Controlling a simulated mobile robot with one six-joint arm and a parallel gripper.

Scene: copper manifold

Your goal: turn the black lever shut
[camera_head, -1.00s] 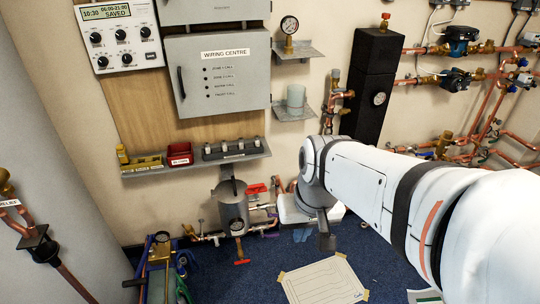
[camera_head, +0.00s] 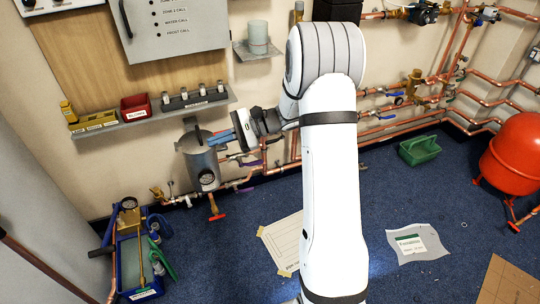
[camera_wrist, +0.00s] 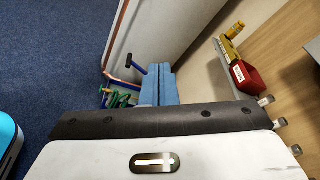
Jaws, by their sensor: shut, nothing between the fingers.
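A grey cylindrical pot (camera_head: 201,165) with a round gauge on its front stands low against the wall. A thin dark lever-like piece (camera_head: 196,131) rises from its lid; I cannot tell for sure that it is the black lever. My gripper (camera_head: 209,141) has blue fingers, pressed together and empty, just right of the pot's top. I cannot tell whether they touch it. The fingers (camera_wrist: 160,68) also show in the wrist view, pointing away. Another black handle (camera_head: 101,252) sticks out left from the blue-framed unit (camera_head: 140,265) on the floor.
A red-handled valve (camera_head: 217,217) hangs below the pot, and purple-handled valves (camera_head: 250,163) sit to its right among copper pipes. A shelf (camera_head: 150,117) with a red bin (camera_head: 135,106) is above. A paper sheet (camera_head: 283,243) lies on the open blue carpet.

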